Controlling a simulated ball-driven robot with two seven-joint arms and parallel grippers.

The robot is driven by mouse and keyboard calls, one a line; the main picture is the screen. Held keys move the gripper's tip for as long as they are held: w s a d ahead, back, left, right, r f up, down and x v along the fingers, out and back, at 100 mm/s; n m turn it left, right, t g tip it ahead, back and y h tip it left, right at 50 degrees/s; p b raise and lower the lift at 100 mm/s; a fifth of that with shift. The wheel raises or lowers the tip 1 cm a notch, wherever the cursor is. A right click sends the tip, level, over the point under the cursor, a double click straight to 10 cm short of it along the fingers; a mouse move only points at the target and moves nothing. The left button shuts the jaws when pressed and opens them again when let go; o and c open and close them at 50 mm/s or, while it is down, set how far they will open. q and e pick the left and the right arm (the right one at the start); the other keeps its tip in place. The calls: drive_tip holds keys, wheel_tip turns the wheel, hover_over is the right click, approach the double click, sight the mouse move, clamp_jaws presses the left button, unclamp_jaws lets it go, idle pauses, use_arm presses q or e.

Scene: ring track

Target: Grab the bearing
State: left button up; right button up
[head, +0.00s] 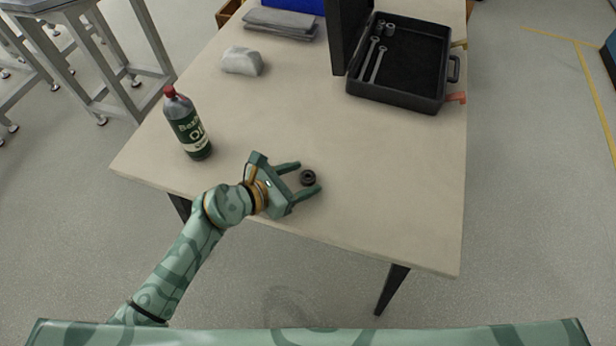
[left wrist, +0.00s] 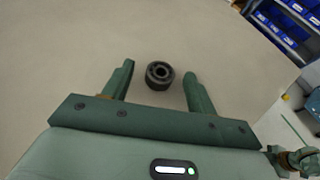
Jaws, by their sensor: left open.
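The bearing (head: 307,178) is a small dark ring lying on the light tabletop near its front edge. In the left wrist view the bearing (left wrist: 159,75) sits between the two fingertips, near their ends, with a gap on each side. My left gripper (head: 307,177) is open, with one finger on either side of the bearing. It also shows open in the left wrist view (left wrist: 160,78). I cannot tell its exact height above the table. My right gripper is in neither view.
A dark bottle (head: 188,125) with a red cap stands on the table's left side. A crumpled light cloth (head: 242,61) lies behind it. An open black case (head: 440,98) with wrenches and small parts stands at the back right. Grey folded cloths (head: 281,23) lie at the back. The front right tabletop is clear.

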use_arm(q)
drive_tip(key=shift+w+d+f, duration=0.15)
drive_tip(key=shift+d, duration=0.05)
drive_tip(key=c, duration=1.1)
